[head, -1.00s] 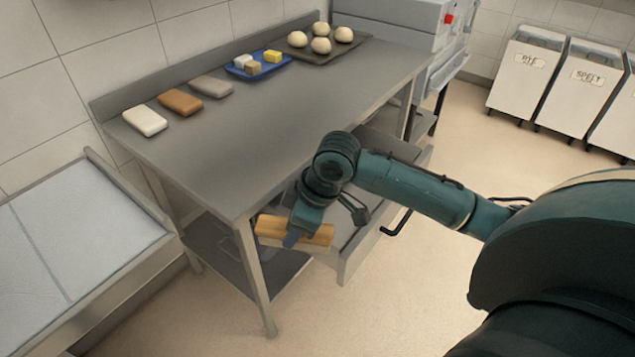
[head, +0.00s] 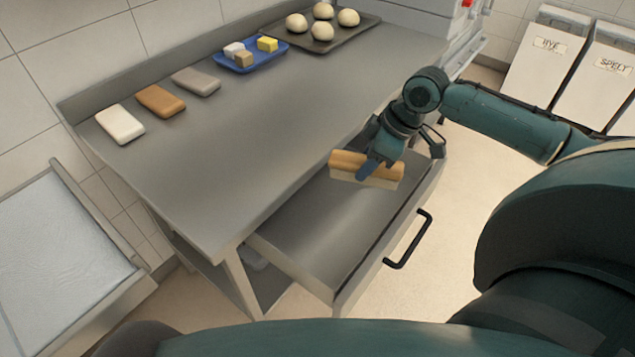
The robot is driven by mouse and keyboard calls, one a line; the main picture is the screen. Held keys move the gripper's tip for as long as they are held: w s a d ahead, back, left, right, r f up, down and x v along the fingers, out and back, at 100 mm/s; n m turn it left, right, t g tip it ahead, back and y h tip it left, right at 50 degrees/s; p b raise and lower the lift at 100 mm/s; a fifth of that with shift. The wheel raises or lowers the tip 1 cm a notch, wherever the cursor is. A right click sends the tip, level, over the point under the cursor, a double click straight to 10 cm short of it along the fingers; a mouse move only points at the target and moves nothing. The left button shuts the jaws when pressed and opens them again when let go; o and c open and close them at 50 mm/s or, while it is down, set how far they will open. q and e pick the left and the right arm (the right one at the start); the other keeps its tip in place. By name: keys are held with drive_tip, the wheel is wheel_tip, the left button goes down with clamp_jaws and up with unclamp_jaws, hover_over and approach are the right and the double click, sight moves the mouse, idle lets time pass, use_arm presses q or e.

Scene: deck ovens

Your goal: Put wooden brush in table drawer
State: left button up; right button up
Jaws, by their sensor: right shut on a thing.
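The wooden brush (head: 348,167) has a brown wooden back and pale bristles facing down. My right gripper (head: 369,172) is shut on it near its middle and holds it over the far part of the table drawer. The table drawer (head: 318,232) is pulled out from under the steel table and looks empty where I can see inside. Its far end is partly hidden by the brush and gripper. I cannot tell exactly how high the brush is above the drawer floor. My left gripper is not in view.
The steel table (head: 240,130) carries several coloured blocks (head: 160,101), a blue tray (head: 228,65) with small cubes, and a dark tray (head: 345,36) with dough balls. The drawer's black handle (head: 412,240) sticks out at the front. White bins (head: 543,60) stand at the back right.

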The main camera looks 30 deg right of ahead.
wheel_tip(320, 180, down, 13)
drive_tip(key=shift+r, duration=0.1)
drive_tip(key=shift+w+a+f, duration=0.15)
drive_tip(key=shift+a+f, duration=0.05)
drive_tip(key=shift+f, duration=0.4)
drive_tip(key=shift+w+a+r, duration=0.2)
drive_tip(key=shift+w+a, duration=0.85)
drive_tip(key=shift+w, duration=0.05)
drive_tip(key=shift+w+a, duration=0.45)
drive_tip(key=shift+w+a+f+p, duration=0.15)
drive_tip(key=shift+w+a+f, duration=0.15)
drive_tip(key=shift+w+a, duration=0.3)
drive_tip(key=shift+w+a+f+p, duration=0.15)
drive_tip(key=shift+w+a+f, duration=0.1)
drive_tip(key=shift+w+a, duration=0.35)
drive_tip(key=shift+s+d+f, duration=0.1)
drive_tip(key=o, duration=1)
drive_tip(key=shift+f, duration=0.1)
drive_tip(key=shift+c, duration=0.2)
